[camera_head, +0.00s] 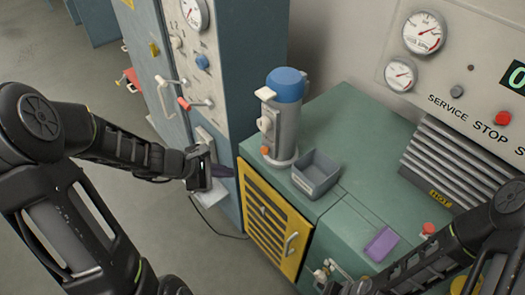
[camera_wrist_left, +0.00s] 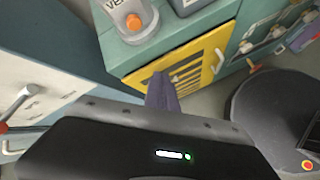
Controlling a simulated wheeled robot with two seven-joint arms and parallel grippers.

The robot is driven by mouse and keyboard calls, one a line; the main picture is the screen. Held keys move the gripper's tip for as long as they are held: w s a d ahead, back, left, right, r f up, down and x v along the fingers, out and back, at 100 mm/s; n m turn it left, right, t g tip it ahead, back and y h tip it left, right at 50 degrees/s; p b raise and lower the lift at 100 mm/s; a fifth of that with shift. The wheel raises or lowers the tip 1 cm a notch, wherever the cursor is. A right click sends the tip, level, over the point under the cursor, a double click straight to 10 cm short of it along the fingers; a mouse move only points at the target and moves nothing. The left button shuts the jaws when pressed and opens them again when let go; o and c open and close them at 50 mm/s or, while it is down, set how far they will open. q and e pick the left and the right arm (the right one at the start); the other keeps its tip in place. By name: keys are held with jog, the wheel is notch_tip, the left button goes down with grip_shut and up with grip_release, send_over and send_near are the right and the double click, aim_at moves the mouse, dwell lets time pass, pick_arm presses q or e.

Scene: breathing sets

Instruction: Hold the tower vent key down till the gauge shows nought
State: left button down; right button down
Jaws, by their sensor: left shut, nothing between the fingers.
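The tower (camera_head: 284,112) is a grey upright cylinder with a blue cap on the green bench. Its orange vent key (camera_head: 265,150) sits low on its front; the key also shows at the top of the left wrist view (camera_wrist_left: 133,22), beside a partly cut-off label. A small white fitting is on the tower's side above the key; I cannot read a gauge there. My left gripper (camera_head: 222,171) is shut and empty, left of and below the key, near the yellow slatted door, apart from the tower. Its closed fingers (camera_wrist_left: 162,92) show dark purple.
A grey open bin (camera_head: 316,174) stands right of the tower. The blue cabinet (camera_head: 252,60) with levers and a dial (camera_head: 194,13) rises on the left. A wall panel has two dials (camera_head: 424,33) and a red stop button (camera_head: 502,118). Hot-marked fins (camera_head: 460,160) are at right.

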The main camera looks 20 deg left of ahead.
aim_at(264, 151)
pick_arm(q)
jog(key=w+d, duration=0.4)
jog(key=w, duration=0.3)
jog(key=shift+w+d+p, duration=0.25)
jog(key=shift+w+p, duration=0.05)
jog(key=shift+p, duration=0.1)
dwell(2.1)
jog(key=shift+w+d, duration=0.25)
jog(key=shift+w, duration=0.1)
jog(key=shift+w+d, duration=0.35)
jog(key=shift+w, duration=0.2)
dwell(3.9)
